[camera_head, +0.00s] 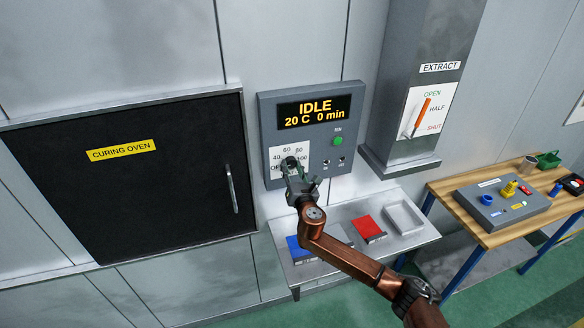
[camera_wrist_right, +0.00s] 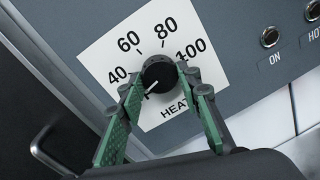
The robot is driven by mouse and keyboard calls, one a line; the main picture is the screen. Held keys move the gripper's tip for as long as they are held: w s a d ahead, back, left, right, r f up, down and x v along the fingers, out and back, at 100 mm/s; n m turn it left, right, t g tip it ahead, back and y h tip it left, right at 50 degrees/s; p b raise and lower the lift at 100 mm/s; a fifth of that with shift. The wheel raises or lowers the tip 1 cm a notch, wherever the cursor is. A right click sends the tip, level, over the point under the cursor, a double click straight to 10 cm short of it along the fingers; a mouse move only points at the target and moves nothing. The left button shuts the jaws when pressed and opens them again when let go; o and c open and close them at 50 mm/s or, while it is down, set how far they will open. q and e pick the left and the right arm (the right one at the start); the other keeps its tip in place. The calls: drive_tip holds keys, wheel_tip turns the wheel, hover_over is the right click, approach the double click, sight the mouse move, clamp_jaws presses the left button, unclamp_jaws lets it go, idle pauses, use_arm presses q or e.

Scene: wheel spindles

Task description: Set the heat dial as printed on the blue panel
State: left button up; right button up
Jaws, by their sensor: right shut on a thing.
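The heat dial (camera_wrist_right: 158,73) is a black round knob on a white scale card marked 40, 60, 80, 100 and HEAT. Its white pointer line is directed down-left, below the 40 mark, where a green finger covers part of the card. My right gripper (camera_wrist_right: 161,78) is shut on the dial, one finger on each side. In the head view my right gripper (camera_head: 298,180) covers part of the oven's control panel. A blue panel (camera_head: 297,243) lies on the shelf below; I cannot read any print on it. My left gripper is not in view.
The display (camera_head: 314,112) reads IDLE, 20 C, 0 min. A green button (camera_head: 338,141) and two small switches sit right of the dial. The curing oven door (camera_head: 130,190) is at left. The shelf (camera_head: 415,240) also holds a red block (camera_head: 369,228) and a tray (camera_head: 404,216).

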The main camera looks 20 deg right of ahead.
drive_tip(key=m+p, duration=0.1)
drive_tip(key=m, duration=0.2)
drive_tip(key=m+p, duration=0.1)
drive_tip(key=m, duration=0.2)
drive_tip(key=shift+r+m+y, duration=0.1)
drive_tip(key=shift+m+y, duration=0.2)
drive_tip(key=shift+m, duration=0.1)
drive_tip(key=m+p, duration=0.1)
drive_tip(key=m, duration=0.2)
drive_tip(key=shift+m+g, duration=0.3)
drive_tip(key=m, duration=0.3)
drive_tip(key=shift+r+y+p, duration=0.1)
drive_tip(key=shift+y+p, duration=0.2)
drive_tip(key=shift+p, duration=0.05)
drive_tip(key=m, duration=0.3)
drive_tip(key=shift+m+y+p, duration=0.3)
drive_tip(key=shift+p, duration=0.1)
drive_tip(key=m, duration=0.3)
drive_tip(key=shift+d+p, duration=0.1)
drive_tip(key=shift+p, duration=0.25)
drive_tip(key=m+y+p, duration=0.1)
drive_tip(key=m, duration=0.5)
drive_tip(key=shift+d, duration=0.1)
drive_tip(key=shift+m, duration=0.3)
